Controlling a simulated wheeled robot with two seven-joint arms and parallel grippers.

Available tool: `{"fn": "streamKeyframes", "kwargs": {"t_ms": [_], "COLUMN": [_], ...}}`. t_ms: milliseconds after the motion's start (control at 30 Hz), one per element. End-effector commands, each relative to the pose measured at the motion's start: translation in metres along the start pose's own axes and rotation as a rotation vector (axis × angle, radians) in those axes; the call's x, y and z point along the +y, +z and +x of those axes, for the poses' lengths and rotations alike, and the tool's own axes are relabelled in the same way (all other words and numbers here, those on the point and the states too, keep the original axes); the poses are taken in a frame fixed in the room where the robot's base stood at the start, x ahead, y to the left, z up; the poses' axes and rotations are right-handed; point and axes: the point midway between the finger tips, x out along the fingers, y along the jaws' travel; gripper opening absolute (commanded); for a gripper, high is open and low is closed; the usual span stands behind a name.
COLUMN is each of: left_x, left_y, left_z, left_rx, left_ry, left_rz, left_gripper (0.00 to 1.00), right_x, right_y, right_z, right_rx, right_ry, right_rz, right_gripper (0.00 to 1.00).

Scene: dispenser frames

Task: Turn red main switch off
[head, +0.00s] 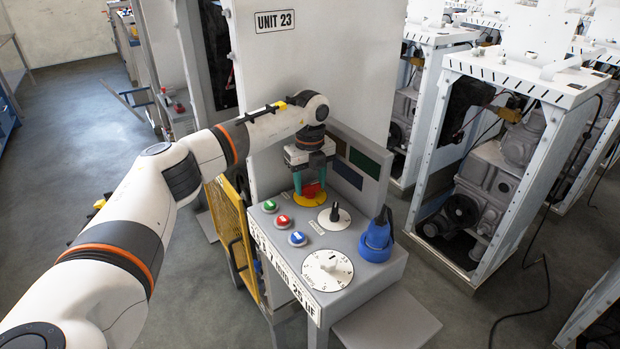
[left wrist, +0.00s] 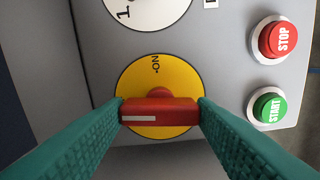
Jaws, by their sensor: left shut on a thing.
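The red main switch (head: 311,190) is a red handle on a yellow disc (head: 304,203) at the back of the grey control panel. In the left wrist view, the red handle (left wrist: 158,112) lies across the yellow disc (left wrist: 185,78), and "ON" is printed on the disc above it. My left gripper (head: 311,188) reaches down over the switch. Its green fingers, also in the left wrist view (left wrist: 160,113), are shut on the two ends of the red handle. My right gripper is not in view.
The panel (head: 340,262) also carries green (head: 269,206), red (head: 284,221) and blue (head: 298,238) buttons, a black selector (head: 335,212), a white dial (head: 327,270) and a blue plug (head: 376,238). A yellow mesh guard (head: 231,240) stands left of it. Framed machines (head: 500,170) stand to the right.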

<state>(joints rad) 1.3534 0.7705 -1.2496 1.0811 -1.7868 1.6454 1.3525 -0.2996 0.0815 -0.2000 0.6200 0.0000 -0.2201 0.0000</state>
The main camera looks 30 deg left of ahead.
Motion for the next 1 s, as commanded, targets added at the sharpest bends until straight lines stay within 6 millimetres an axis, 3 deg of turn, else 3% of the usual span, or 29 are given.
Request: {"fn": "streamKeyframes", "kwargs": {"t_ms": [300,800,833,933,1000], "left_x": [0.0003,0.0004,0.0004,0.0003,0.0002], "left_y": [-0.0015,-0.0018,-0.0018,-0.0015,-0.0013], "left_z": [-0.002,-0.0021,-0.0021,-0.0017,-0.0014], "left_rx": [0.004,0.004,0.004,0.003,0.003], "left_ry": [0.004,0.005,0.005,0.004,0.004], "left_rz": [-0.106,-0.123,-0.123,-0.122,-0.121], "left_gripper": [0.28,0.28,0.54,0.7,0.73], "right_x": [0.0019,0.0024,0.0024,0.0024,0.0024], "right_y": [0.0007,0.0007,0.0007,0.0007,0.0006], "right_z": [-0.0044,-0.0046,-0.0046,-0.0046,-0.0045], "right_rx": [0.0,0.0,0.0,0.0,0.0], "right_ry": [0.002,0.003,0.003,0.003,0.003], "right_rz": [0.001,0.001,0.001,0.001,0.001], "right_gripper": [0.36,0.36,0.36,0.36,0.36]}}
